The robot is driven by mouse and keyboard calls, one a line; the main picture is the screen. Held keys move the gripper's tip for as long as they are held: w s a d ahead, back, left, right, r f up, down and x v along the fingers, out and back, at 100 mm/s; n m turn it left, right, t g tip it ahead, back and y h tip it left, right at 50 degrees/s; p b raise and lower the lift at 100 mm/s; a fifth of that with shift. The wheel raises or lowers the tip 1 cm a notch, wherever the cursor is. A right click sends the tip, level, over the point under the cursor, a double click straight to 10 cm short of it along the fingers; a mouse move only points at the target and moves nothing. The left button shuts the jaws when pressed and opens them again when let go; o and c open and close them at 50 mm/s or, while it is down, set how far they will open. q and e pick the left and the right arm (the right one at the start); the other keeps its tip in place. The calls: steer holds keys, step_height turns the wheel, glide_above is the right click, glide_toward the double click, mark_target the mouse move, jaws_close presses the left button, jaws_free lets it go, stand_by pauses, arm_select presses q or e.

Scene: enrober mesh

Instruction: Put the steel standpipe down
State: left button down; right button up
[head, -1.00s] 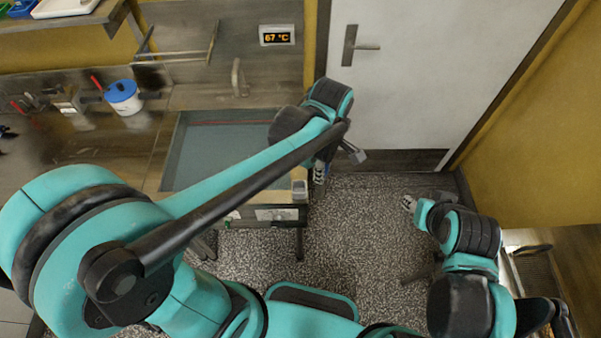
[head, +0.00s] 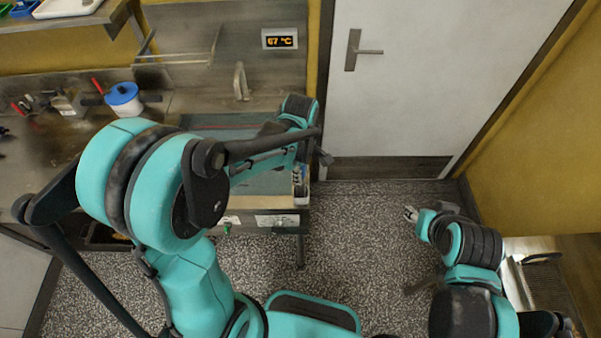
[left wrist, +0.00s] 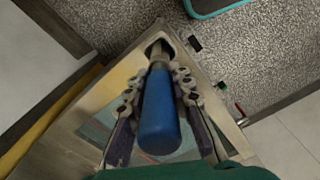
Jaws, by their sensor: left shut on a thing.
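The steel standpipe shows in the left wrist view as a thick blue sleeve (left wrist: 160,118) with a narrower metal end beyond it. My left gripper (left wrist: 157,85) is shut on it, with one finger on each side. Its metal end points at a dark opening (left wrist: 158,45) at the corner of the bench; I cannot tell whether it is inside or just above. In the head view my left gripper (head: 299,174) is over the bench's right front corner, and the arm partly hides it. My right gripper (head: 409,213) is over the floor, too small to tell its jaws.
The sink basin (head: 205,124) lies left of my left gripper, partly behind my arm. A tap (head: 241,82) stands behind it. A blue-lidded white pot (head: 123,98) is on the counter at left. A closed door (head: 420,80) is behind; the speckled floor (head: 360,240) is clear.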

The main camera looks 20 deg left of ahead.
arm_select(q)
steer(key=shift+f, duration=0.1)
steer(key=c, duration=1.3)
jaws_free()
